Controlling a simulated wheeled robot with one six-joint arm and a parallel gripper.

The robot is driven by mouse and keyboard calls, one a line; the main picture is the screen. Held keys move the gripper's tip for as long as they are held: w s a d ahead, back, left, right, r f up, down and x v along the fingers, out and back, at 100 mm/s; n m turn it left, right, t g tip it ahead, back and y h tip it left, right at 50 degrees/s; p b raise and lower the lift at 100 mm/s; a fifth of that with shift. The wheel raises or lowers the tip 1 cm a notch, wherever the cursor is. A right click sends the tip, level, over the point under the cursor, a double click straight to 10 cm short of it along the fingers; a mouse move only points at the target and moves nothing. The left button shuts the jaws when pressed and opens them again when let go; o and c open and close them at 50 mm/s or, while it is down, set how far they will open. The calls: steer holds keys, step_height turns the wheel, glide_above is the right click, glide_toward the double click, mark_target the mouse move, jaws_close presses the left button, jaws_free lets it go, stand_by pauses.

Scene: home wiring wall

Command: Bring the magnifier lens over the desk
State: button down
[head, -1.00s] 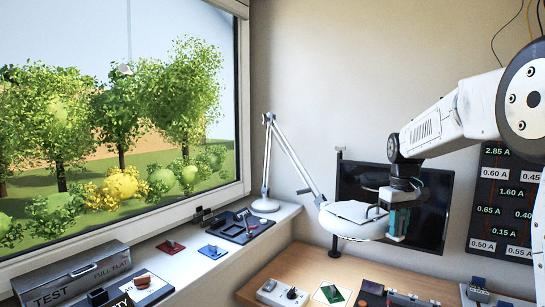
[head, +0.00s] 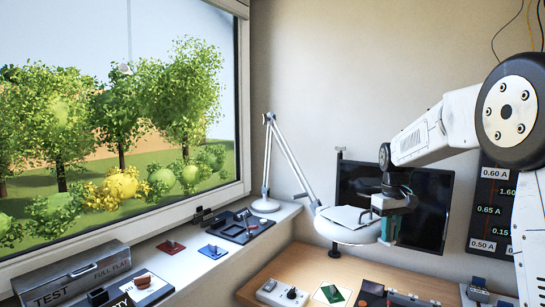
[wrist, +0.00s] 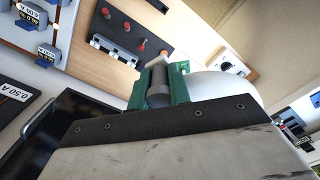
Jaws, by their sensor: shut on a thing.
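The magnifier lens (head: 345,228) is a white round head on a jointed white lamp arm (head: 291,160), whose base stands on the window sill. The head hangs nearly level above the back left part of the wooden desk (head: 310,266), left of the dark monitor. My gripper (head: 391,229), with green fingers, is shut at the right side of the head. In the wrist view my gripper (wrist: 158,85) is shut on a grey handle-like part, and the white lens head (wrist: 222,88) shows beside it. The exact grip is partly hidden by the fingers.
The dark monitor (head: 425,205) stands close behind my gripper. A grey box with a dial (head: 282,294) and a green card (head: 332,293) lie at the desk's front. The white sill holds a black tray (head: 240,228) and small parts. A current display panel hangs at right.

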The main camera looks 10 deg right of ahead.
steer(key=shift+w+a+f, duration=0.2)
steer(key=shift+w+f, duration=0.4)
steer(key=shift+f, duration=0.15)
steer(key=shift+w+a+f, duration=0.15)
steer(key=shift+w+f, duration=0.45)
steer(key=shift+f, duration=0.1)
steer(key=shift+f, duration=0.1)
steer(key=shift+w+a+f, duration=0.1)
steer(key=shift+w+f, duration=0.1)
steer(key=shift+w, duration=0.05)
steer(key=shift+w+a+f, duration=0.35)
steer(key=shift+w+f, duration=0.35)
steer(key=shift+w, duration=0.2)
steer(key=shift+w+a+f, duration=0.3)
steer(key=shift+w+f, duration=0.4)
steer(key=shift+w, duration=0.2)
steer(key=c, duration=1.2)
jaws_free()
steer(key=shift+c, duration=0.2)
steer(key=shift+r, duration=0.1)
